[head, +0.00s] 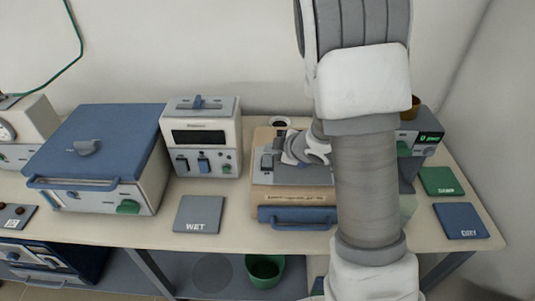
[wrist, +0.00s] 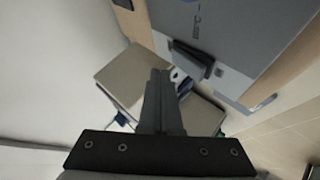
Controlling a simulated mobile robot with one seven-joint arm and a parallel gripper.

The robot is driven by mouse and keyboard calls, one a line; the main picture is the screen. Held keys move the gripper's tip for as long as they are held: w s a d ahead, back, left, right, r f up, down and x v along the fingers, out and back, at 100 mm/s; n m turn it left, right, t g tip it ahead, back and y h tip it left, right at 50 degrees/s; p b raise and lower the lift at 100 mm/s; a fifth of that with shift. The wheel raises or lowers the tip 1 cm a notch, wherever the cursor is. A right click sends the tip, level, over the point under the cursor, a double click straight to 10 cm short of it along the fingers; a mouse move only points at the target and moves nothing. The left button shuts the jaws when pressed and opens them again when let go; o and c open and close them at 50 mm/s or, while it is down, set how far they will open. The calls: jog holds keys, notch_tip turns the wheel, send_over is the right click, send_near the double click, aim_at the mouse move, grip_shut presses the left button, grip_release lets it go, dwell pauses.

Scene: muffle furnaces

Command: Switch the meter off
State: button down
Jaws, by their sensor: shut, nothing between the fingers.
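Two boxed units carry displays, and I cannot tell for certain which is the meter. A cream unit (head: 202,157) stands at the back, left of centre, with a dark screen and several switches on its front. A dark unit with a lit green readout (head: 428,138) stands at the back right, partly behind my arm. My gripper (wrist: 160,74) is shut and empty in the wrist view. In the head view my wrist is above the tan furnace (head: 262,195), and my fingertips are hard to make out. A beige box (wrist: 122,72) lies beyond my fingers in the wrist view.
A blue-lidded furnace (head: 100,140) stands at left. A grey WET mat (head: 199,213), a green mat (head: 440,181) and a blue mat (head: 461,220) lie on the bench. The tan furnace's grey top (wrist: 225,35) with its knob is close to my fingers. A green bin (head: 264,271) is below.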

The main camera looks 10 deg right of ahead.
jog(key=r+p, duration=0.2)
jog(key=r, duration=0.1)
jog(key=r+p, duration=0.2)
jog(key=shift+s+a, duration=0.1)
jog(key=shift+s, duration=0.25)
dwell(0.5)
notch_tip(320, 180, up, 10)
jog(key=m+h, duration=0.4)
jog(key=m, duration=0.1)
send_over(272, 160)
jog(key=s+d, duration=0.3)
jog(key=d, duration=0.2)
jog(key=s+d+r+m+h, duration=0.2)
jog(key=s+r+m, duration=0.3)
jog(key=s, duration=0.1)
jog(key=s+a+r+m+g, duration=0.1)
jog(key=s+a+m+g, duration=0.1)
jog(key=s, duration=0.7)
jog(key=s+a+r+m+g+y, duration=0.1)
jog(key=s+a+r+m, duration=0.1)
jog(key=s, duration=0.8)
jog(key=shift+s+a+r+m+g, duration=0.25)
jog(key=shift+a+m+g, duration=0.15)
jog(key=shift+a+m, duration=0.3)
